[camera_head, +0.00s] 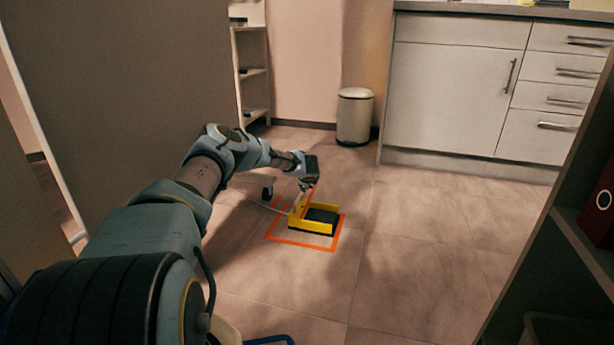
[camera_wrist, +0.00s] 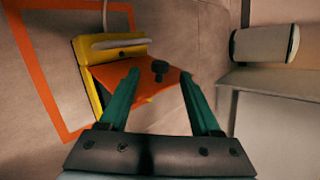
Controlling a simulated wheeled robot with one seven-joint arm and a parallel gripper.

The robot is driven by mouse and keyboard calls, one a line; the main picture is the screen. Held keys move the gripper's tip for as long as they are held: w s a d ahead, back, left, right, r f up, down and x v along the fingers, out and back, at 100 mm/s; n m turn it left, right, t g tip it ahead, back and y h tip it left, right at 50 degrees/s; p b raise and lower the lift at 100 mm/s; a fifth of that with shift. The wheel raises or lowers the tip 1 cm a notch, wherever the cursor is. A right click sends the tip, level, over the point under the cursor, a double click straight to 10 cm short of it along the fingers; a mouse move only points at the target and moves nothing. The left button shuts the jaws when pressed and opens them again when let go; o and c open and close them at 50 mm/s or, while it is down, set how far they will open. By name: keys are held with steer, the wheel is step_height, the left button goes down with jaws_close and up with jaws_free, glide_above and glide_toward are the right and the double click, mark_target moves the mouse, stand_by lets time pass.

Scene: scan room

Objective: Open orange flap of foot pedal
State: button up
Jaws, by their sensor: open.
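The foot pedal is a yellow housing (camera_head: 311,226) on the floor, inside an orange outlined square (camera_head: 334,241). Its dark inside shows in the head view. The orange flap (camera_head: 307,204) looks tilted up at the pedal's left side, below my gripper (camera_head: 304,186). In the wrist view, the yellow housing (camera_wrist: 86,74) is behind the flap (camera_wrist: 112,75), which bears a small dark knob (camera_wrist: 160,68). My gripper (camera_wrist: 160,76) is open, with its green fingers apart on either side of the knob. Whether a finger touches the flap, I cannot tell.
A pale cable (camera_head: 256,202) runs to the pedal. A white bin (camera_head: 355,116) and cabinets (camera_head: 450,85) stand behind. A large grey panel (camera_head: 125,95) is at left, and a shelf with a red binder (camera_head: 600,205) at right. The floor right of the pedal is clear.

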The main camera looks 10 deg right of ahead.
steer(key=p+v, duration=0.2)
steer(key=v, duration=0.5)
